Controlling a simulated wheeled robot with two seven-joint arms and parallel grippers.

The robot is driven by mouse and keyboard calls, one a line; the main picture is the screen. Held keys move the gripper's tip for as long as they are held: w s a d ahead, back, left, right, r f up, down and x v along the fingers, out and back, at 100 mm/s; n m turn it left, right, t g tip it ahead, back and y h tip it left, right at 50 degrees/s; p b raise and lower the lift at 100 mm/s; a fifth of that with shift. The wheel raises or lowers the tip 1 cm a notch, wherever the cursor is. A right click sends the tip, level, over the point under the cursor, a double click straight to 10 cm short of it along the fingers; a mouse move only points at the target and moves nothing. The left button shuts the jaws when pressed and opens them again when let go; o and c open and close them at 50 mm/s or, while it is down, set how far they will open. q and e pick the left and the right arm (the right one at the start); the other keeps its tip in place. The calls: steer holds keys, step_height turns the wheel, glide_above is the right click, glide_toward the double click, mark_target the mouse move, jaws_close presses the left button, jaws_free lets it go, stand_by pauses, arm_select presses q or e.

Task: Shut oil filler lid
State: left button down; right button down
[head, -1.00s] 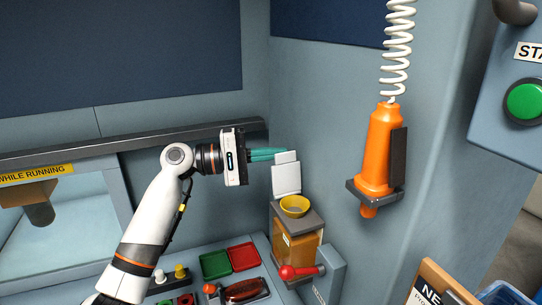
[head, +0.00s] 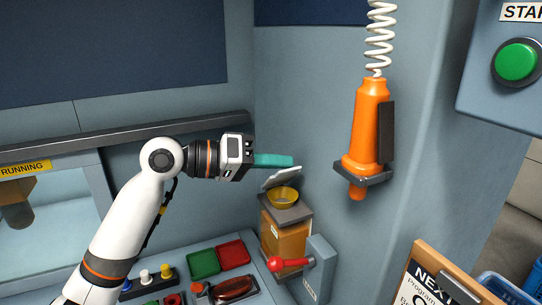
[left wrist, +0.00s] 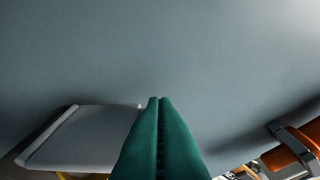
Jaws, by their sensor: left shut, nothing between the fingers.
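The oil filler lid (head: 282,177) is a pale flap at the back of the yellow filler cup (head: 283,196). It is tilted forward over the cup, partly open, with a gap below it. The cup sits on top of an amber oil reservoir (head: 283,238). My left gripper (head: 292,161) has its teal fingers shut and empty, just above the lid's upper edge; I cannot tell if they touch. In the left wrist view the lid (left wrist: 85,138) lies left of the fingers (left wrist: 160,100). My right gripper is not in view.
An orange pendant (head: 369,125) hangs in a holder on the wall to the right. A red-knobbed lever (head: 276,264) stands in front of the reservoir. Green (head: 203,263) and red (head: 234,253) trays lie left of it. A dark rail (head: 130,137) runs behind my arm.

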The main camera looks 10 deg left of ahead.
arm_select(q)
steer(key=m, duration=0.1)
steer(key=s+d+f+m, duration=0.1)
steer(key=s+f+m+y+b, duration=0.1)
steer(key=shift+s+d+f+m+t, duration=0.15)
steer(key=shift+d+f+m+t, duration=0.1)
steer(key=shift+m+t, duration=0.15)
steer(key=shift+s+d+f+m+t+y, duration=0.15)
steer(key=shift+s+d+f+m+y, duration=0.1)
steer(key=shift+f+m, duration=0.3)
steer(key=shift+s+d+f+m+t+y, duration=0.15)
steer(key=shift+s+f+m, duration=0.1)
steer(key=shift+f+m, duration=0.25)
steer(key=shift+s+f+m+b, duration=0.15)
steer(key=shift+f+m+b, duration=0.3)
steer(key=shift+m, duration=0.2)
